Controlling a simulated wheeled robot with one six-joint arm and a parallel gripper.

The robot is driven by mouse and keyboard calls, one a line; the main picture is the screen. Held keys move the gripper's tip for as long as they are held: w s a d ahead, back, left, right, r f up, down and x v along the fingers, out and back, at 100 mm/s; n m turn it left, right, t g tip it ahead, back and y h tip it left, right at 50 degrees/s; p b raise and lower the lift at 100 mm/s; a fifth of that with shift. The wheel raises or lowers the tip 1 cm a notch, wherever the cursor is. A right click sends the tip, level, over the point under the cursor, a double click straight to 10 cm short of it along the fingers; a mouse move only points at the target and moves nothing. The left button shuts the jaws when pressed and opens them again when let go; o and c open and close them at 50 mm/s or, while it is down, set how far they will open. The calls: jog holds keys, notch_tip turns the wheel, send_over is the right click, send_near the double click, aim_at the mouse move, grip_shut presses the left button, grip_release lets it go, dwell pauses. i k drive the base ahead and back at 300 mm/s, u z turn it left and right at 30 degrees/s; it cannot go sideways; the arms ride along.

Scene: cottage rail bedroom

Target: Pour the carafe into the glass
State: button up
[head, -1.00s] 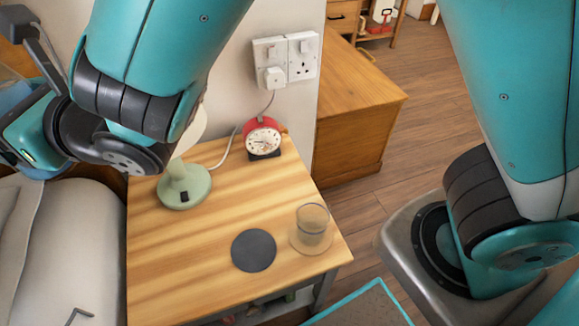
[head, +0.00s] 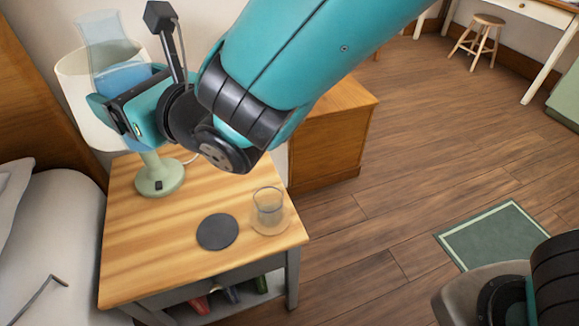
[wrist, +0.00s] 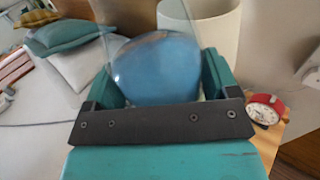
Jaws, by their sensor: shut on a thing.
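The carafe (head: 104,38) is clear glass with blue liquid in its lower part, and it also shows in the wrist view (wrist: 158,68). My gripper (head: 112,98) is shut around the carafe's lower body and holds it up above the nightstand, in front of the lamp. The carafe looks close to upright.
The nightstand (head: 150,260) also bears a dark round coaster (head: 217,232) and a green lamp (head: 158,176) with a pale shade. A red alarm clock (wrist: 265,109) shows in the wrist view. A bed (head: 50,235) is at left; open wooden floor lies at right.

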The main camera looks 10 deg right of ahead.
aim_at(268, 195)
jog(key=u, duration=0.1)
jog(key=k, duration=1.05)
jog(key=u, duration=0.45)
